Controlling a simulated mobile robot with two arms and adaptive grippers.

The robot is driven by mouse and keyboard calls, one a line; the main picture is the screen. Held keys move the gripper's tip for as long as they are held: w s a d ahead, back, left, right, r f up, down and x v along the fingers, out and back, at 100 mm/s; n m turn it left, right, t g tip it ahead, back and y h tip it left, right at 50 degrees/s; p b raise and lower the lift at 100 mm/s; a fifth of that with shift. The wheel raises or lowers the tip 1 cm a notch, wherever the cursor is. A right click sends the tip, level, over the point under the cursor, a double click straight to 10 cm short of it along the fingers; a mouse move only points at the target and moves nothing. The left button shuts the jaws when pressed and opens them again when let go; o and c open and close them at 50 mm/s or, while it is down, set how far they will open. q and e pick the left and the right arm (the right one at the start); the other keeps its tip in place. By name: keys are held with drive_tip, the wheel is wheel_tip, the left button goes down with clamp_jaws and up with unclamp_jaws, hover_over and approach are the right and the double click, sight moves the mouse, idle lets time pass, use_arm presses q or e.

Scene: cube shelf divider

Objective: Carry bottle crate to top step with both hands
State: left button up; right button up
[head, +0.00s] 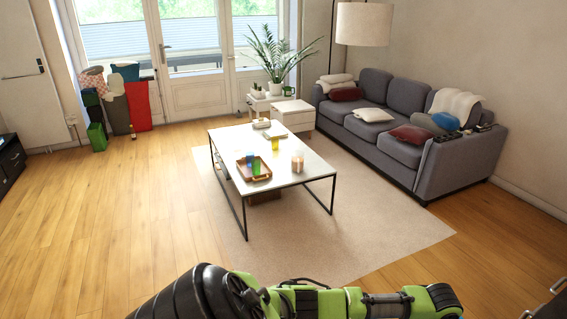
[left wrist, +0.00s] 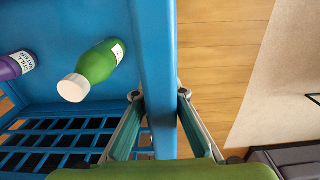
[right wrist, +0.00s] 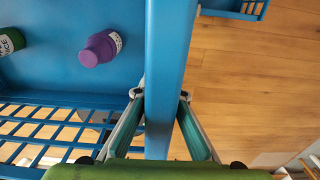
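The blue bottle crate shows in both wrist views and not in the head view. In the left wrist view, my left gripper (left wrist: 161,95) has one finger on each side of the crate's wall (left wrist: 156,45), both tips against it. A green bottle with a white cap (left wrist: 98,63) and a purple bottle (left wrist: 14,65) lie or stand inside. In the right wrist view, my right gripper (right wrist: 162,94) pinches another stretch of crate wall (right wrist: 168,40) in the same way. A purple bottle (right wrist: 99,48) and a green bottle (right wrist: 10,41) show there. No step is recognisable.
The head view shows a living room with a white coffee table (head: 223,140) on a beige rug (head: 370,240) and a grey sofa (head: 462,160). The wooden floor (head: 90,230) at left is clear. A blue piece (right wrist: 236,7) shows beyond the wall in the right wrist view.

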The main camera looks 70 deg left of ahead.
use_arm(q)
drive_tip(key=shift+a+f, duration=0.35)
drive_tip(key=shift+a, duration=0.05)
idle(0.6)
drive_tip(key=shift+r, duration=0.2)
drive_tip(key=shift+f, duration=0.1)
drive_tip(key=shift+f, duration=0.2)
drive_tip(key=o, duration=0.3)
drive_tip(key=shift+d, duration=0.25)
idle(0.5)
drive_tip(key=shift+r, duration=3.8)
